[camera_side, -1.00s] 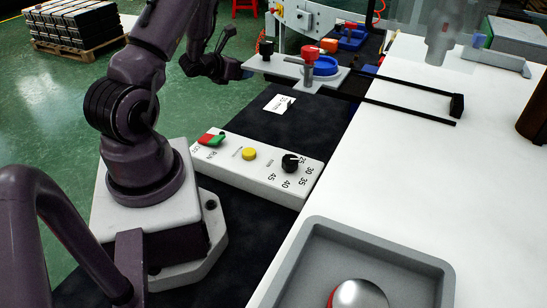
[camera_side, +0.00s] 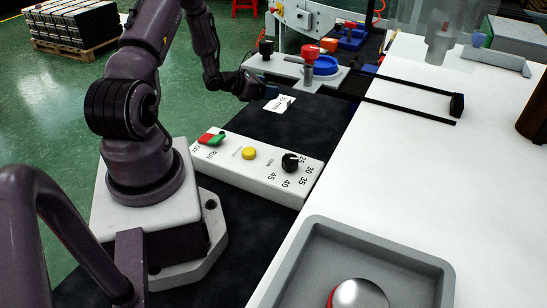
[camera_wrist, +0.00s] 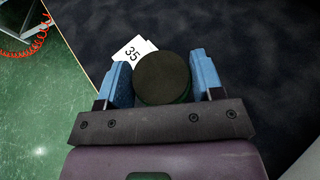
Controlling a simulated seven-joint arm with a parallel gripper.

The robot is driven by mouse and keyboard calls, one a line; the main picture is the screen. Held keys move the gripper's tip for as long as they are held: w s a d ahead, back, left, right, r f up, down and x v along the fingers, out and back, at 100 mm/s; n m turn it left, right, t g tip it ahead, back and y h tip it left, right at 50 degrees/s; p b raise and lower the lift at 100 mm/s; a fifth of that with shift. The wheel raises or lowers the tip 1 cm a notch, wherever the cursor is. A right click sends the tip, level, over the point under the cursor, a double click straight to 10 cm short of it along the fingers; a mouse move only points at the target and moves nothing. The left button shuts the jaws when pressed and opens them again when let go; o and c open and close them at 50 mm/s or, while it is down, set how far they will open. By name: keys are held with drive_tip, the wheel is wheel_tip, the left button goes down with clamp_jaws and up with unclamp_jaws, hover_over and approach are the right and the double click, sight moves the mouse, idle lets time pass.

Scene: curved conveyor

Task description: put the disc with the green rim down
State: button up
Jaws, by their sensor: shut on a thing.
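My gripper (camera_side: 268,92) is over the dark belt near the white card in the side view. In the wrist view my gripper (camera_wrist: 161,76) has its two blue fingers on either side of a round dark disc (camera_wrist: 163,80) and is shut on it. The disc's top is nearly black, with a faint dark green tint at its edge. In the side view the disc is too small and hidden by the fingers to make out. I cannot tell whether it touches the dark surface below.
A white card marked 35 (camera_wrist: 134,50) lies on the dark surface (camera_side: 245,125) beside the disc. A control box (camera_side: 262,168) with a dial stands nearer the camera. A grey tray (camera_side: 440,285) holds a silver-topped, red-sided piece (camera_side: 362,296). The white table (camera_side: 455,190) has clear room.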

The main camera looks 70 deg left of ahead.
drive_tip(key=w+d+r+m+h, duration=0.3)
drive_tip(key=w+d+m+h, duration=0.3)
drive_tip(key=w+h, duration=0.15)
hover_over(299, 123)
drive_tip(key=shift+g, duration=0.4)
wheel_tip(299, 123, down, 5)
drive_tip(key=shift+w+f, duration=0.1)
drive_tip(key=shift+f, duration=2.35)
drive_tip(key=shift+f, duration=0.1)
drive_tip(key=o, duration=1)
drive_tip(key=shift+c, duration=0.2)
